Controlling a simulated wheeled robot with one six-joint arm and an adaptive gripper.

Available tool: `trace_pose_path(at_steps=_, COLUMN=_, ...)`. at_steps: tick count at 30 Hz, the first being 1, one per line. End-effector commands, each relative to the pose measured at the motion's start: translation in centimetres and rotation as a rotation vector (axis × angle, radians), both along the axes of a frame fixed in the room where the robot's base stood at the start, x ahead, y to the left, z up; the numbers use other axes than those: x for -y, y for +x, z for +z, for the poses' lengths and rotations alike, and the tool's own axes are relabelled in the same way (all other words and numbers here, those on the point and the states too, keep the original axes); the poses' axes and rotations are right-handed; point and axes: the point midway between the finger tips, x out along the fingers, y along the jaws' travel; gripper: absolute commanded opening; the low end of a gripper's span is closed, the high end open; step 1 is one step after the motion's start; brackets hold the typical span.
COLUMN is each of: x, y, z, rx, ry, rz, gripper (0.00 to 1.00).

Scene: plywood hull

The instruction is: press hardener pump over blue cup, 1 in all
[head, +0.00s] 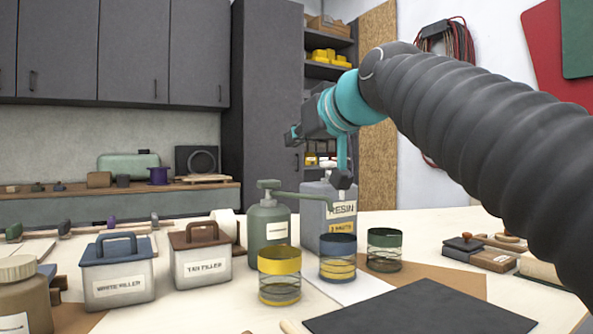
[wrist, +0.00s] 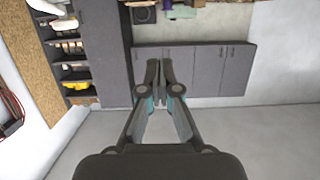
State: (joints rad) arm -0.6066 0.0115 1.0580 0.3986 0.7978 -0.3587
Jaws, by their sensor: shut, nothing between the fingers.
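A green pump bottle (head: 268,232), its small label too small to read, stands on the table. Its pump head is up, and its long spout reaches right, with the tip above the blue-rimmed cup (head: 338,257). That clear cup shows yellowish bands and stands upright in front of the grey RESIN container (head: 312,235). My gripper (head: 291,136) is raised above and behind the bottles, apart from the pump, pointing left. In the wrist view the gripper (wrist: 160,68) is shut and empty, with cabinets and floor beyond. The pump and cups are not in the wrist view.
A yellow-rimmed cup (head: 279,275) stands left of the blue one, a green-rimmed cup (head: 384,250) right. White filler (head: 118,275) and tan filler (head: 200,257) tins stand left. A dark flat sheet (head: 420,312) lies in front. Stamps (head: 463,246) lie right.

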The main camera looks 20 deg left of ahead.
Motion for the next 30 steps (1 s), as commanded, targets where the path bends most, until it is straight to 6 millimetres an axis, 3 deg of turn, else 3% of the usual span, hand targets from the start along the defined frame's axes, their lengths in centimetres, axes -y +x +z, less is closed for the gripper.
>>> trace_pose_path(at_steps=14, x=-0.7, y=0.7, z=-0.2, rx=-0.001, ry=0.0, rz=-0.001, gripper=0.0)
trace_pose_path(at_steps=30, x=-7.4, y=5.9, z=-2.3, rx=-0.001, ry=-0.001, rz=0.0, gripper=0.0)
